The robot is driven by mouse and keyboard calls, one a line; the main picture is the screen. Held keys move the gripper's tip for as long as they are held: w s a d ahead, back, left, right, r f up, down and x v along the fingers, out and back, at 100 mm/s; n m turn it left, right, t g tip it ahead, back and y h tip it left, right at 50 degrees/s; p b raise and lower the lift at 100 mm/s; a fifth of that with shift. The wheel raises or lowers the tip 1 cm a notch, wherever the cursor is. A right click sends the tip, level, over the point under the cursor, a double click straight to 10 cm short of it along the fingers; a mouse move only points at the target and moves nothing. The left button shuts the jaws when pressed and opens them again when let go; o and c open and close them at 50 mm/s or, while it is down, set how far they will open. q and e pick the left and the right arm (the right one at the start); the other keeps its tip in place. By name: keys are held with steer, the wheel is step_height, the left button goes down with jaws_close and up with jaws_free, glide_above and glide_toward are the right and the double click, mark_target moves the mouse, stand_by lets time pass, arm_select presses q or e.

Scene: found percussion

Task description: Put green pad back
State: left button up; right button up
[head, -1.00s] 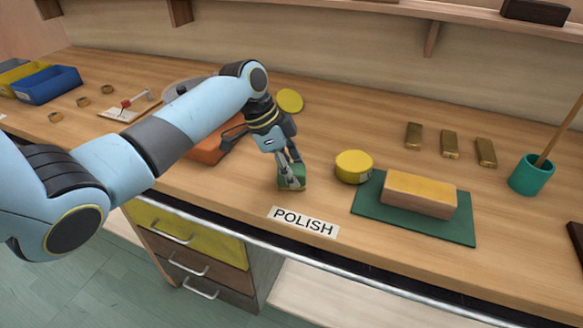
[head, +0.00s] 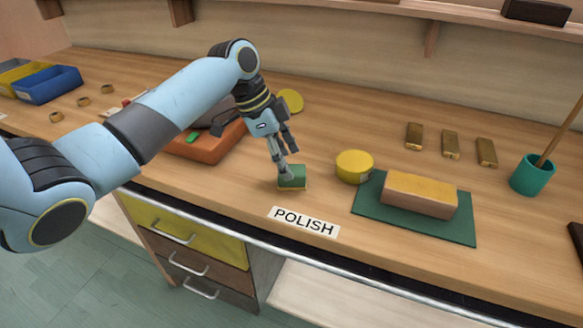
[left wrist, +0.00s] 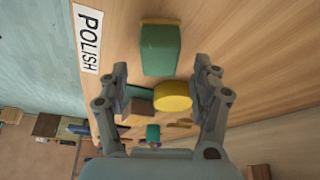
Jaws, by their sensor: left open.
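The green pad (head: 293,177), a small block with a yellowish underside, rests on the wooden bench just behind the POLISH label (head: 303,221). In the left wrist view the pad (left wrist: 160,50) lies beyond the open fingertips, with clear space between the jaws. My left gripper (head: 286,164) is open and empty, its fingers slightly above and left of the pad in the head view; one fingertip overlaps the pad's left edge there, and I cannot tell whether it touches. My right gripper is not in view.
A round yellow tin (head: 354,166) stands right of the pad. A tan block (head: 419,196) lies on a green mat (head: 366,207). A teal cup (head: 531,175) with a stick and several brass bars stand farther right.

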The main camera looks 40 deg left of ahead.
arm_select(q)
steer(key=v, duration=0.8)
steer(key=shift+r, duration=0.25)
steer(key=shift+s+f, duration=0.1)
